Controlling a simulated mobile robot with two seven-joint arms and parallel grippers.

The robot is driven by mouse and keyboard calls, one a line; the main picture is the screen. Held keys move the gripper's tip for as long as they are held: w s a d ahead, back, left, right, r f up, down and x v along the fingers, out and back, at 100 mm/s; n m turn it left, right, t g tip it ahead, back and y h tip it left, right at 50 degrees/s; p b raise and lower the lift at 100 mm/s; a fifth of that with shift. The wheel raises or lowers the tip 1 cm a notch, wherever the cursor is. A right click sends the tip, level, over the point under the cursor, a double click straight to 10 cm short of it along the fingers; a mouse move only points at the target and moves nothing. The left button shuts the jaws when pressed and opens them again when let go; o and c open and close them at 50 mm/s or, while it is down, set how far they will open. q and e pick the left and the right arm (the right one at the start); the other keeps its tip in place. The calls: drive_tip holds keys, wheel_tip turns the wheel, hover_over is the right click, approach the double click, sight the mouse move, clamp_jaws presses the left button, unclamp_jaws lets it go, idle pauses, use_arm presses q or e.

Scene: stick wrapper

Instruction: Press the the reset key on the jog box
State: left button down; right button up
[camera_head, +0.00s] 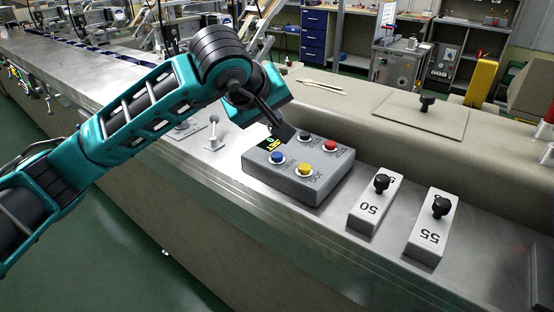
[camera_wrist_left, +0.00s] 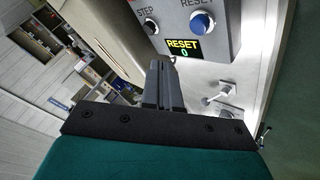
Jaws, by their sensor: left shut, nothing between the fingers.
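The grey jog box (camera_head: 300,185) sits on the metal bench top in the head view. It has a blue key (camera_head: 278,157), a yellow key (camera_head: 305,169), a red key (camera_head: 330,145) and a black key (camera_head: 304,136). In the left wrist view, the blue key (camera_wrist_left: 202,23) has the label RESET beside it, and the small display (camera_wrist_left: 184,49) reads RESET 0. My left gripper (camera_head: 286,133) is shut and empty, its fingertips over the display end of the box, beside the black key. The fingers also show in the left wrist view (camera_wrist_left: 160,65). My right gripper is out of view.
Two blocks marked 50 (camera_head: 366,209) and 55 (camera_head: 428,238), with black knobs, stand right of the box. A small lever (camera_head: 213,133) stands to its left. A raised beige ledge (camera_head: 400,150) runs behind the box.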

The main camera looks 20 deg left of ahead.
sight(274, 157)
use_arm(q)
wheel_tip(274, 157, down, 5)
drive_tip(key=b, duration=0.3)
drive_tip(key=shift+r, duration=0.2)
drive_tip(key=shift+f, duration=0.1)
idle(0.8)
idle(0.8)
drive_tip(key=shift+f+b, duration=0.4)
drive_tip(key=shift+b, duration=0.2)
